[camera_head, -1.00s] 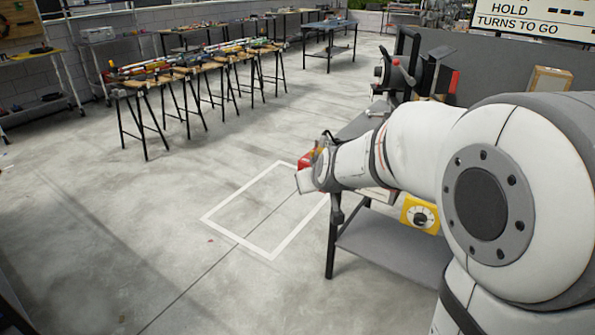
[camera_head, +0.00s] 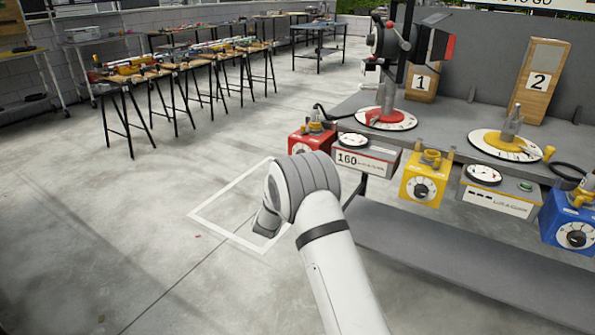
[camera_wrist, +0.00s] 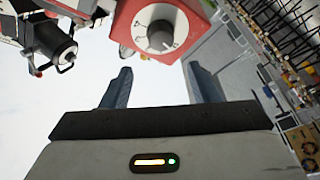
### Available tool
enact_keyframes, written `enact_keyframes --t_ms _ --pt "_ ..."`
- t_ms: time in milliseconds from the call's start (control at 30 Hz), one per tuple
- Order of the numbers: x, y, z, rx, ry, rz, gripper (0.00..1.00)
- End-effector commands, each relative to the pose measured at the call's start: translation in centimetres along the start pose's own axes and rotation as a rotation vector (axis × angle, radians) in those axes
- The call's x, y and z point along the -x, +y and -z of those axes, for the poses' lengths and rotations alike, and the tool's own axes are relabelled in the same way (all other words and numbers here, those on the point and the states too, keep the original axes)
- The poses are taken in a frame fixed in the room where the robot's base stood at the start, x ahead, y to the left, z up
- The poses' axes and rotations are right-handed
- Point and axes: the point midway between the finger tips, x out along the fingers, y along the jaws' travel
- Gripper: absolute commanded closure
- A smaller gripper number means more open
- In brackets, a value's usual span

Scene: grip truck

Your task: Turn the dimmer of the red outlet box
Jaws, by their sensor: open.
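The red outlet box (camera_head: 313,140) sits at the left end of the bench front. Its round white dimmer dial on the front is partly hidden behind my arm in the head view. In the wrist view the red box (camera_wrist: 193,20) is at the top centre, with its white dimmer (camera_wrist: 159,32) and grey knob facing the camera. My gripper (camera_wrist: 158,82) is open and empty. Its two fingers stand apart below the dimmer in the picture, and nothing is between them. In the head view my gripper is hidden behind my wrist.
A meter box reading 160 (camera_head: 364,160) adjoins the red box. A yellow outlet box (camera_head: 425,183) and a blue outlet box (camera_head: 570,220) stand farther right along the bench (camera_head: 450,125). A lamp (camera_head: 405,45) stands above.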

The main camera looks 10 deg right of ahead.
Motion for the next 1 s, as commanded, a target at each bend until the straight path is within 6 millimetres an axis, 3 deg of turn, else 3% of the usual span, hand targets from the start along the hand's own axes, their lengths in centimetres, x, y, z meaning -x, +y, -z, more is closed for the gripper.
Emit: enact_keyframes --t_ms 100,267,700,1000 --pt "0.6 -1.3 -1.4 0.04 0.01 -0.059 0.45" --pt "0.3 -1.4 -1.7 0.057 0.016 -0.09 0.45" --pt "-6.0 -0.8 -1.7 0.056 0.015 -0.089 0.45" --pt "-7.0 -0.7 -1.5 0.057 0.016 -0.086 0.45"
